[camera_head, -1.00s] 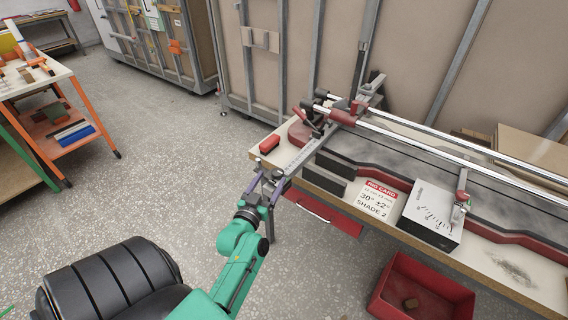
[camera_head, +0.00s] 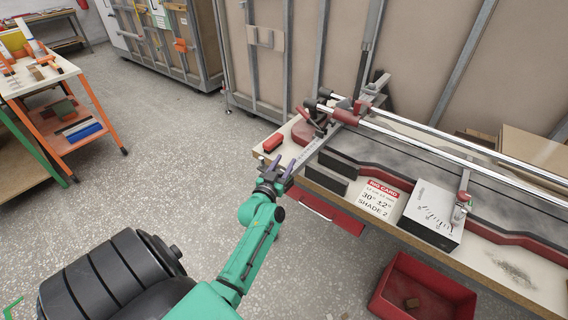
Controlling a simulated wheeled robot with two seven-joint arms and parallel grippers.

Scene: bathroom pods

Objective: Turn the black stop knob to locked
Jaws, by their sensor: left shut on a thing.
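My left gripper (camera_head: 283,162) is at the near end of the grey marked arm (camera_head: 310,147), by the front left edge of the bench. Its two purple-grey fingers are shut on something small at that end. It appears to be the black stop knob, but the fingers hide it, so I cannot see which way it is turned. My right gripper is not in view.
A red bin (camera_head: 422,292) stands on the floor below. An orange-legged table (camera_head: 90,110) is at the left.

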